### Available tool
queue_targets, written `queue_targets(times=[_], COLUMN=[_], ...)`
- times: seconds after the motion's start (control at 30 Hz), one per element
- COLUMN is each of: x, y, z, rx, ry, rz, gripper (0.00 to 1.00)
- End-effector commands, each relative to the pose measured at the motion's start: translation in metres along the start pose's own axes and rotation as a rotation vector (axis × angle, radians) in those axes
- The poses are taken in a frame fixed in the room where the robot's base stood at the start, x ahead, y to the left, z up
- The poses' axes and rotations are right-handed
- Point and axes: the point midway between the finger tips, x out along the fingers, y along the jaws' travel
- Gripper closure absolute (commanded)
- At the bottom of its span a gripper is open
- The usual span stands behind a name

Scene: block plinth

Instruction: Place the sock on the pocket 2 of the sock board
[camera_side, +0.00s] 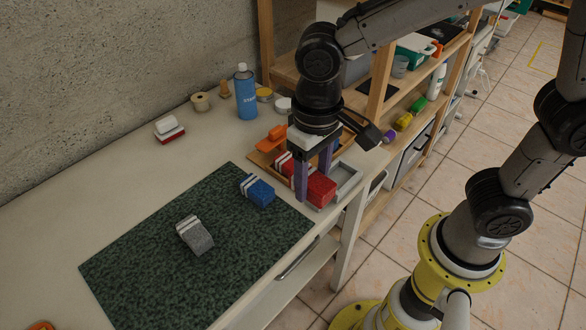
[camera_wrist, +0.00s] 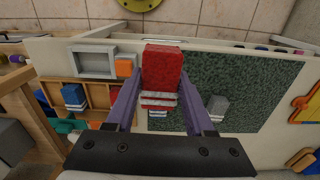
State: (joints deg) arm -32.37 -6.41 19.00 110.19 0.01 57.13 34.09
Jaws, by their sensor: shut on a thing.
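My gripper (camera_side: 313,190) is shut on a red sock-shaped block (camera_side: 321,188) with white stripes. In the wrist view the red sock (camera_wrist: 162,66) sits between the two purple fingers (camera_wrist: 158,98). It is held over the bench by the front edge; its height is hard to judge. The wooden board with pockets (camera_wrist: 47,91), taken as the sock board, lies beside the gripper, partly hidden by it in the side view (camera_side: 256,160). A blue striped sock (camera_wrist: 73,96) stands in one of its pockets. No pocket number is readable.
A blue sock (camera_side: 258,191) and a grey sock (camera_side: 195,236) lie on the green mat (camera_side: 150,260). A grey open tray (camera_side: 348,180) is at the bench edge, with an orange block (camera_wrist: 125,67) beside it. A blue can (camera_side: 246,95) stands behind. The mat's left part is clear.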

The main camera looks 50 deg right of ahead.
Motion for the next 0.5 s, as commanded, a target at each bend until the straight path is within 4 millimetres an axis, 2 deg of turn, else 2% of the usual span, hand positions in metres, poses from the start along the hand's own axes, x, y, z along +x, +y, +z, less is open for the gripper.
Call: queue_targets(times=[0.07, 0.17, 0.27, 0.4, 0.5], x=[0.006, 0.014, 0.021, 0.029, 0.033], y=[0.014, 0.033, 0.059, 0.103, 0.133], z=[-0.01, -0.037, -0.075, -0.127, -0.157], rx=[0.055, 0.147, 0.239, 0.331, 0.364], ry=[-0.004, -0.004, -0.005, -0.003, -0.002], rz=[0.003, 0.003, 0.003, 0.002, 0.001], gripper=[1.0, 1.0, 1.0, 1.0, 1.0])
